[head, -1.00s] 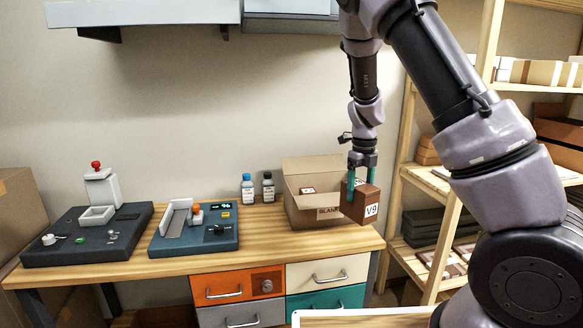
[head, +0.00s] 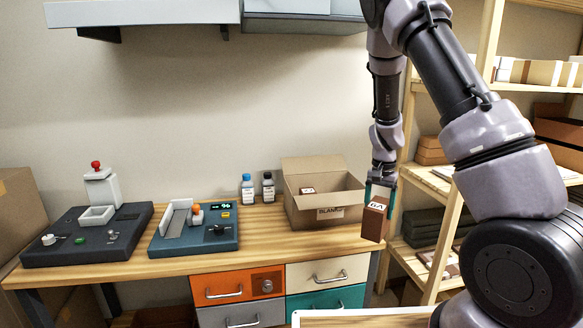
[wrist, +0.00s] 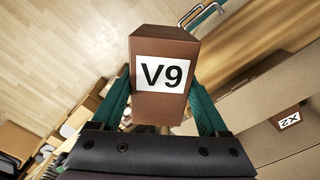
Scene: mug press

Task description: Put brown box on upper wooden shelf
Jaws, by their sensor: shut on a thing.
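The brown box (head: 374,222) has a white "V9" label, which faces the camera in the wrist view (wrist: 163,108). My gripper (head: 380,192) is shut on it, with a teal finger on each side, and holds it in the air by the right front edge of the wooden table. The wooden shelf unit (head: 459,215) stands to the right, partly hidden behind my arm. One of its upper boards (head: 540,88) carries several cardboard boxes. A lower board (head: 428,181) shows below it.
An open cardboard box (head: 325,213) on the table (head: 262,236) holds another small brown box (head: 307,190). Two bottles (head: 247,188) and two dark devices (head: 195,230) stand to its left. A shelf post (head: 482,60) rises near my arm.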

